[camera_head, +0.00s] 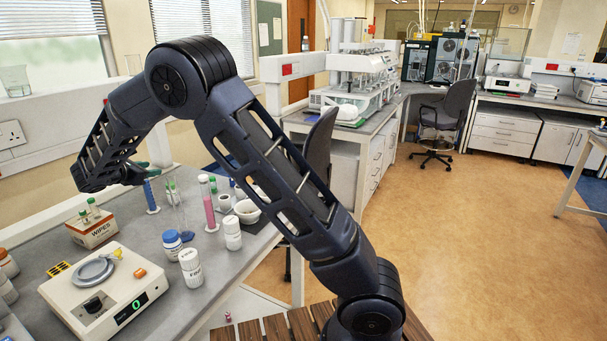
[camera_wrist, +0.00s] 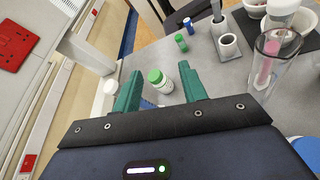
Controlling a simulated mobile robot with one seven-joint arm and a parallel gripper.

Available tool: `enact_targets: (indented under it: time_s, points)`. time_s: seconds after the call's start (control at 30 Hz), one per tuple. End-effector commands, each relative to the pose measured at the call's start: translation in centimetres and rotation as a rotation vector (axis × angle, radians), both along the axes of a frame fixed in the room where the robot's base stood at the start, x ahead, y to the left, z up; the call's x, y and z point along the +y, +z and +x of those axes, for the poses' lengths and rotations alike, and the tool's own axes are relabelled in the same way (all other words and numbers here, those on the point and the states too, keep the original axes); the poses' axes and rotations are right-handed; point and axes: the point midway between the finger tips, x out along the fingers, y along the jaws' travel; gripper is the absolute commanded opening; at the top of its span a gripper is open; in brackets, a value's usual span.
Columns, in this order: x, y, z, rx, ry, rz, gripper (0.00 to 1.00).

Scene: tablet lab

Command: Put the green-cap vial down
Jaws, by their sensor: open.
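My gripper (camera_wrist: 160,72) is open, with its teal fingers spread in the wrist view. A small clear vial with a green cap (camera_wrist: 157,77) and a white label shows between the fingers, with a gap on each side. It looks upright on the grey bench (camera_wrist: 205,68); its base is partly hidden. A second green cap (camera_wrist: 181,42) shows beyond it. In the head view my gripper (camera_head: 138,170) is over the left bench, near a blue tube (camera_head: 151,195) and slim green-topped containers (camera_head: 171,190). I cannot tell there which one is between the fingers.
A blue-capped vial (camera_wrist: 188,24), a grey cup (camera_wrist: 228,45) and a clear glass vessel (camera_wrist: 268,65) stand right of my gripper. In the head view, a balance (camera_head: 104,290) and wipes box (camera_head: 92,230) stand in front.

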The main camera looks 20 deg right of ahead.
Motion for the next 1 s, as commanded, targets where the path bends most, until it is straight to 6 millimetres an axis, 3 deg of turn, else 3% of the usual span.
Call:
enact_targets:
  time_s: [0.03,0.1,0.27,0.47,0.7,1.0]
  points:
    - [-3.1,1.2,0.6,0.013,-0.053,0.052,0.42]
    - [-6.8,2.2,0.9,0.030,-0.120,0.123,0.42]
    - [-14.7,4.4,0.5,0.056,-0.272,0.284,0.42]
    - [-23.9,6.6,-1.5,0.069,-0.463,0.490,0.42]
    - [-33.4,8.6,-6.0,0.057,-0.689,0.736,0.42]
    - [-42.2,10.0,-13.5,0.001,-0.959,1.040,0.42]
